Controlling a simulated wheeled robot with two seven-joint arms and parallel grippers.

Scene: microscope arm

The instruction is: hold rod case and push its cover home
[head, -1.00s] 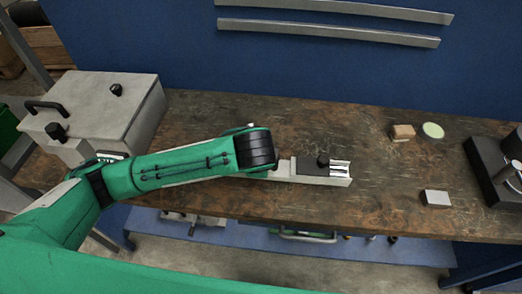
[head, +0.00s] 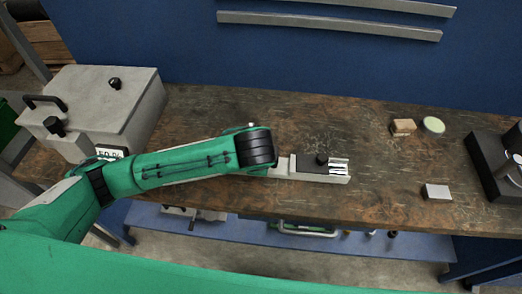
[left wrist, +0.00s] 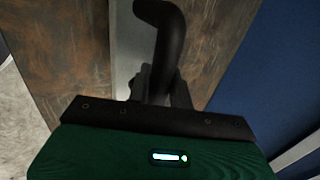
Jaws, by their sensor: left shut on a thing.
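The rod case (head: 340,180) is a long, narrow, light grey tray on the wooden bench, right of my left wrist in the head view. Its dark sliding cover (head: 306,166) has a black knob (head: 321,159) near its right end. Pale rods (head: 339,167) show uncovered at the case's right end. My left gripper (left wrist: 160,88) is shut around a black bent handle (left wrist: 165,40) in the left wrist view, with the light grey case beside it. My right gripper is not in view.
A grey box with black handles (head: 110,92) stands at the left. A small tan block (head: 403,127), a pale green disc (head: 433,125), a grey-white block (head: 437,191) and a dark apparatus (head: 490,165) stand at the right.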

